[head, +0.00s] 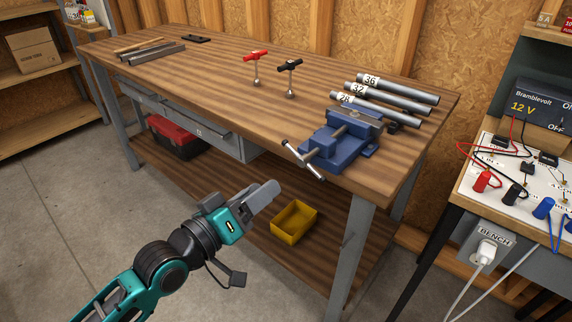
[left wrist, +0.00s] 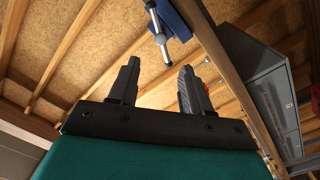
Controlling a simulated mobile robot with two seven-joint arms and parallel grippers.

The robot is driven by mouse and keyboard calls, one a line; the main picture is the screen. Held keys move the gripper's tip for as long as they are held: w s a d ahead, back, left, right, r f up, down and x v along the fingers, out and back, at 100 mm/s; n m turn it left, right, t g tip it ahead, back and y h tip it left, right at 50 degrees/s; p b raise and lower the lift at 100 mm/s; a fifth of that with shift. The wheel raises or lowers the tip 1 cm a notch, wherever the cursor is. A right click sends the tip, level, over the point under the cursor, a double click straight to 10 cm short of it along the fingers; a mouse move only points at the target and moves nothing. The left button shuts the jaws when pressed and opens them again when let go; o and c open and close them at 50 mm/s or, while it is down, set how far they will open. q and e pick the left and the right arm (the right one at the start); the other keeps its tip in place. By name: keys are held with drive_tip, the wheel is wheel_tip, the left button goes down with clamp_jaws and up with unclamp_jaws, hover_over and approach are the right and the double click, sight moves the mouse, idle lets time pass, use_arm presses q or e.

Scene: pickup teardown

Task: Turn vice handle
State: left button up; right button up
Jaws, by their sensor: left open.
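The blue vice (head: 345,143) is fixed at the front right corner of the workbench. Its silver handle bar (head: 303,161) sticks out past the front edge and slants down to the right. In the left wrist view the handle (left wrist: 160,38) shows beyond the fingers, apart from them, with a bit of the blue vice (left wrist: 172,18) behind it. My left gripper (head: 272,192) is open and empty, below and left of the handle, in front of the bench. It also shows in the left wrist view (left wrist: 160,70). My right gripper is not in view.
The wooden workbench (head: 215,68) carries several labelled metal pipes (head: 400,92) behind the vice and two T-handled tools, red (head: 255,58) and black (head: 289,67). A yellow bin (head: 294,222) sits on the lower shelf. A bench with a power supply (head: 540,105) stands at the right.

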sight(300, 163)
use_arm(q)
drive_tip(key=b+x, duration=0.1)
drive_tip(key=x, duration=1.2)
drive_tip(key=shift+f, duration=0.1)
drive_tip(key=shift+s, duration=0.1)
clamp_jaws()
